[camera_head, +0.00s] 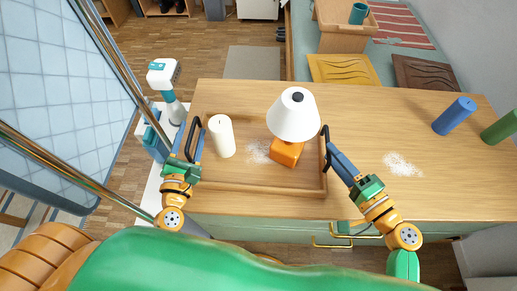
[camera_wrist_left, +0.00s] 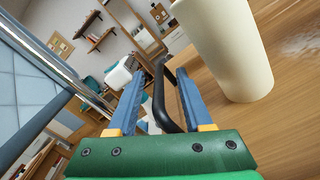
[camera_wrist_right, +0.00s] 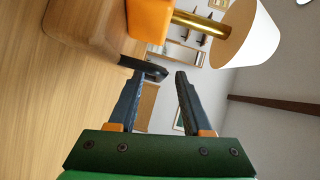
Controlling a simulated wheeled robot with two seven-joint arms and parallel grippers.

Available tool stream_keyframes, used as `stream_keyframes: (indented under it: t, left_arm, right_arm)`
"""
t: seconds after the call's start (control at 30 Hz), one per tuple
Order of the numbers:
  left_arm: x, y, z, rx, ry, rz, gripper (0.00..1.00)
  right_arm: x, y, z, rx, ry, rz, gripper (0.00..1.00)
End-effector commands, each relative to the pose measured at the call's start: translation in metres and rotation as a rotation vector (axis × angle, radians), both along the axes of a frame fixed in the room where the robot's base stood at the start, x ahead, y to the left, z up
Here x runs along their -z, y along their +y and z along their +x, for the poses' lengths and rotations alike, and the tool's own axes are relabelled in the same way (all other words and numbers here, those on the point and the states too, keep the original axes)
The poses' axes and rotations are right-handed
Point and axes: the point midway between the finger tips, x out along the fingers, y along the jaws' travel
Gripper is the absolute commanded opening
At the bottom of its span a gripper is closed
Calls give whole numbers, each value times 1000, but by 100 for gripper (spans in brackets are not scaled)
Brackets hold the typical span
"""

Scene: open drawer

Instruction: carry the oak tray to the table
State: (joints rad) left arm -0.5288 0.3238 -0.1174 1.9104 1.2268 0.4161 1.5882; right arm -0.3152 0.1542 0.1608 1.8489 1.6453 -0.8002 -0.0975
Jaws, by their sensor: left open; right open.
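The oak tray (camera_head: 255,188) lies on a wooden-topped cabinet (camera_head: 360,125), with dark handles at its left and right ends. A white candle (camera_head: 222,137) and an orange lamp with a white shade (camera_head: 293,116) stand within its rim. My left gripper (camera_head: 190,135) is open at the left handle; in the left wrist view this handle (camera_wrist_left: 160,95) lies between the fingers. My right gripper (camera_head: 331,148) is open at the right handle; in the right wrist view the handle (camera_wrist_right: 146,68) reaches between the fingertips. I cannot tell whether the fingers touch either handle.
A blue cylinder (camera_head: 454,116) and a green cylinder (camera_head: 501,127) stand on the cabinet's right end. White powder (camera_head: 402,165) lies right of my right gripper. A gold drawer handle (camera_head: 333,242) shows at the front. Placemats (camera_head: 343,70) and a wooden box (camera_head: 343,28) are behind.

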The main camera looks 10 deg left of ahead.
Motion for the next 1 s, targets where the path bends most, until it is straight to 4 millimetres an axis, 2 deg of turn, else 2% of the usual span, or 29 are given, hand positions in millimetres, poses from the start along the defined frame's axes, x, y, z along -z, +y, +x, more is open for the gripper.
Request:
stream_keyframes:
  t: [0.2, 0.5, 0.6, 0.7, 1.0]
  left_arm:
    - [0, 3, 21, -1, -1, -1, 50]
    - [0, 3, 24, 1, 1, 0, 50]
    - [0, 3, 24, 1, 1, 0, 23]
    - [0, 3, 23, 1, 1, 0, 0]
    - [0, 3, 23, 0, 0, 2, 0]
  right_arm:
    - [2, 13, 17, 1, -1, 1, 49]
    - [2, 15, 18, 0, 1, -1, 49]
    - [2, 15, 18, 0, 0, 0, 22]
    - [2, 15, 18, 0, 1, -1, 0]
    - [3, 14, 18, 1, 1, -1, 0]
